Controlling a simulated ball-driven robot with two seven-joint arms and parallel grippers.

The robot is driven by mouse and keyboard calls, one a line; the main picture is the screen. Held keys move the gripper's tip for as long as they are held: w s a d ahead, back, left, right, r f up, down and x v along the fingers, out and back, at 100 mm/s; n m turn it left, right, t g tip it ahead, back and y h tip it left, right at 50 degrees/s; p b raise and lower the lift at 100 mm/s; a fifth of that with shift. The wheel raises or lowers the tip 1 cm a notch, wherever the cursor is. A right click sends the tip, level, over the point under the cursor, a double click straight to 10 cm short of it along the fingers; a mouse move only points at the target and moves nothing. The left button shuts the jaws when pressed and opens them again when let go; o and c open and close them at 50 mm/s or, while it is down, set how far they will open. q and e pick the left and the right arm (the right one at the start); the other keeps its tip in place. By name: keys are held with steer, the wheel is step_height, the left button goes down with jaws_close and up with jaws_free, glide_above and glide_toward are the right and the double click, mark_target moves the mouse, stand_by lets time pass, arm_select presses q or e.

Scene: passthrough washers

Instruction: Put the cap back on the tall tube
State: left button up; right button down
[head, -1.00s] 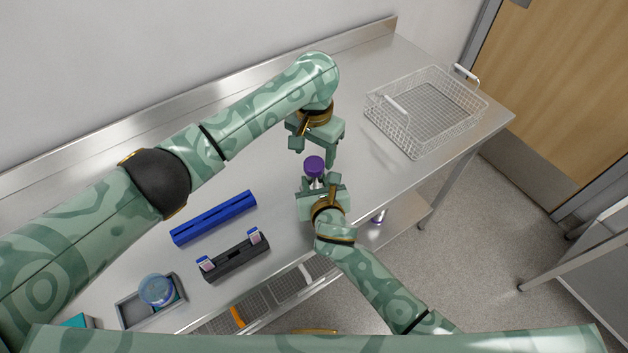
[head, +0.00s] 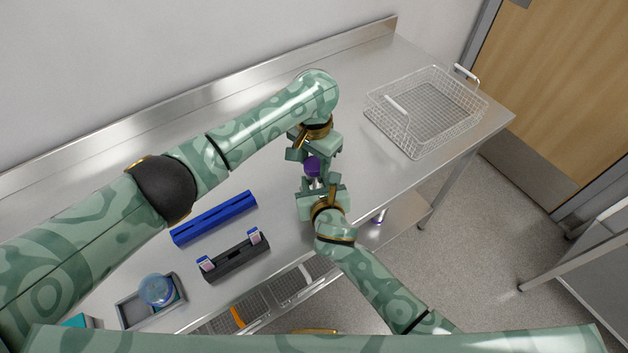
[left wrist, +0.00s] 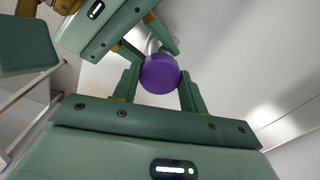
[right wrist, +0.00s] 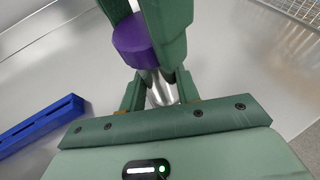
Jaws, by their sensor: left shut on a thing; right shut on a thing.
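The purple cap (head: 312,168) is at the tube's upper end and shows fully in the left wrist view (left wrist: 160,74). My left gripper (head: 311,158) is shut on the cap's sides, with its fingers also showing around it in the right wrist view. Cap and tube look in line and touching; I cannot tell how far the cap is seated. The fingers hide parts of both.
A blue rack (head: 214,217) and a dark rack (head: 236,259) with two small vials lie left of the grippers. A grey tray (head: 133,314) holds a blue-lidded round container (head: 156,290). A wire basket (head: 425,110) stands at the back right. The table between is clear.

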arm_select(q)
steer(key=m, duration=1.4)
steer(key=o, duration=1.1)
steer(key=shift+r, duration=0.1)
steer(key=shift+r, duration=2.15)
steer(key=shift+c, duration=0.5)
